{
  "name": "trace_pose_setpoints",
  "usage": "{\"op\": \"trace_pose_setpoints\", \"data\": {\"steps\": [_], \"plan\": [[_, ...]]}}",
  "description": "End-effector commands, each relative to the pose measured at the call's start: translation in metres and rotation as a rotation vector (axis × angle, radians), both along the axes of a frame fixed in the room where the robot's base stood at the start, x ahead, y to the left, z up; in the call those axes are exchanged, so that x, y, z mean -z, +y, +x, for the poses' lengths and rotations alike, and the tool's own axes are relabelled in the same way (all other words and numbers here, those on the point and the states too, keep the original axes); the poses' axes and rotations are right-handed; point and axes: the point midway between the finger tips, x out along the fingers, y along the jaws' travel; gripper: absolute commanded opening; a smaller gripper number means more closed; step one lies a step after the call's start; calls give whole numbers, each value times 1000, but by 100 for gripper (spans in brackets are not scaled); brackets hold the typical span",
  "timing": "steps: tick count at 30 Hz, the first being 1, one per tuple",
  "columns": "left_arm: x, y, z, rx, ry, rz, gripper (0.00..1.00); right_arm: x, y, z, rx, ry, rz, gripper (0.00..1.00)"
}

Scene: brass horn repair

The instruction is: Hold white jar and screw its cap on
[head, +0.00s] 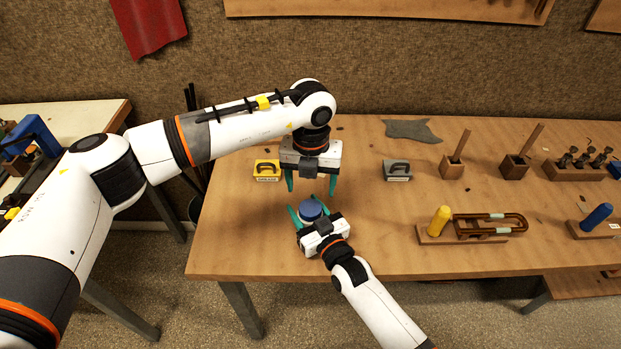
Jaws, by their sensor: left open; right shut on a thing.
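A round blue cap (311,208) shows between the fingers of my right gripper (309,209), near the table's front left part. The white jar is mostly hidden under the cap and behind the gripper body. I cannot tell how the cap sits on it. My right gripper is shut on the jar, its arm coming in from the front. My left gripper (312,186) is open and empty, fingers pointing down, just behind the jar and cap and apart from them.
A yellow labelled block (267,170) and a grey block (397,171) stand on the wooden table (240,235). To the right are wooden holders with sticks (453,160), a brass horn slide (490,226) on a board and a blue peg (597,217). The table's front left is clear.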

Motion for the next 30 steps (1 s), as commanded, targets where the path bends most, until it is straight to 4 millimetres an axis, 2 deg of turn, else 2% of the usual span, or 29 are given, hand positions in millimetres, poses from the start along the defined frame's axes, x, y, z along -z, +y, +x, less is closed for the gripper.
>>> {"op": "trace_pose_setpoints", "data": {"steps": [6,13,18,30], "plan": [[-3,0,0,-457,-1,0,70,0,0,0,0,1,0,0],[-6,1,0,-809,-1,1,70,0,0,0,0,0,0,0],[-6,1,1,-919,-1,0,70,0,0,0,0,0,0,0],[-5,1,0,-934,0,2,70,0,0,0,0,0,0,0]]}}
